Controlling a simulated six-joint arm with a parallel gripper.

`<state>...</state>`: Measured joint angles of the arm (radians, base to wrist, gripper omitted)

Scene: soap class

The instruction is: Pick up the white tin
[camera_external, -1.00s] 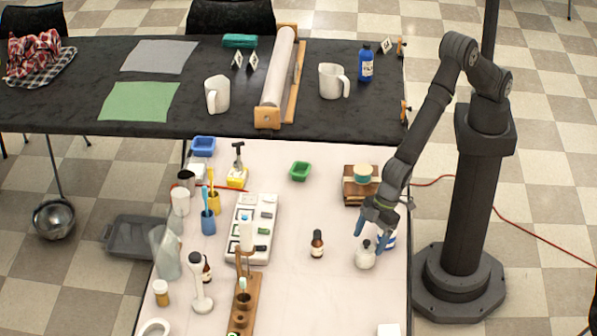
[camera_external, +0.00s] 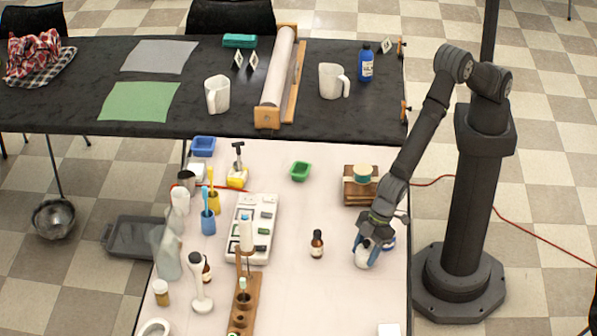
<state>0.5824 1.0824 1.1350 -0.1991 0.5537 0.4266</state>
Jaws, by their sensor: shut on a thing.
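The white tin (camera_external: 366,257) is a small, rounded white container standing on the right part of the light table. My gripper (camera_external: 367,246) reaches down over it from above, with blue fingers on its sides. The gripper is shut on the white tin and hides its upper part. The tin appears to be still at table height; any gap beneath it cannot be made out.
A brown dropper bottle (camera_external: 317,244) is to the left. A wooden stand (camera_external: 359,193) is farther back. The table (camera_external: 340,295) is clear in front.

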